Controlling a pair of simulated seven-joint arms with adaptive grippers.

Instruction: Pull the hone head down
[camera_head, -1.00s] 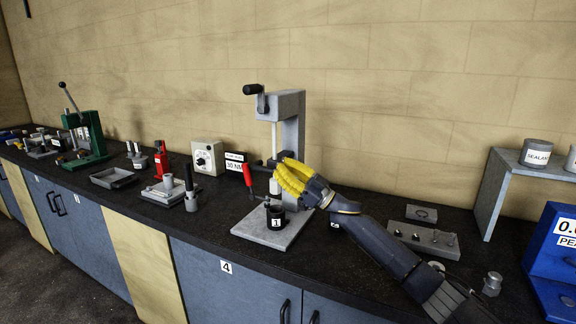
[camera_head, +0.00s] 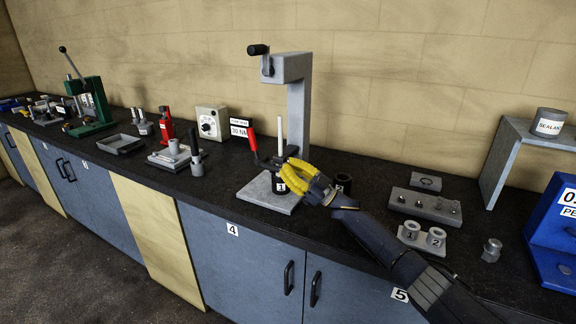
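The honing stand (camera_head: 298,110) is a grey post with a top arm and a crank, on a grey base plate. A pale rod (camera_head: 279,130) stands upright below the top arm, its top end apart from it. The hone head at its lower end is mostly hidden behind my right gripper (camera_head: 285,172). The yellow fingers appear closed around the head, just above a black cylinder (camera_head: 280,187) labelled 1. Whether the head is inside the cylinder cannot be told. A red-handled lever (camera_head: 252,138) is beside it on the left. My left gripper is not in view.
To the right are a grey block with pegs (camera_head: 425,206), a plate with rings (camera_head: 422,240) labelled 1 and 2, and a grey shelf (camera_head: 500,160). On the left stand a red jack (camera_head: 166,125) and a tray (camera_head: 120,144). The bench front (camera_head: 240,215) is clear.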

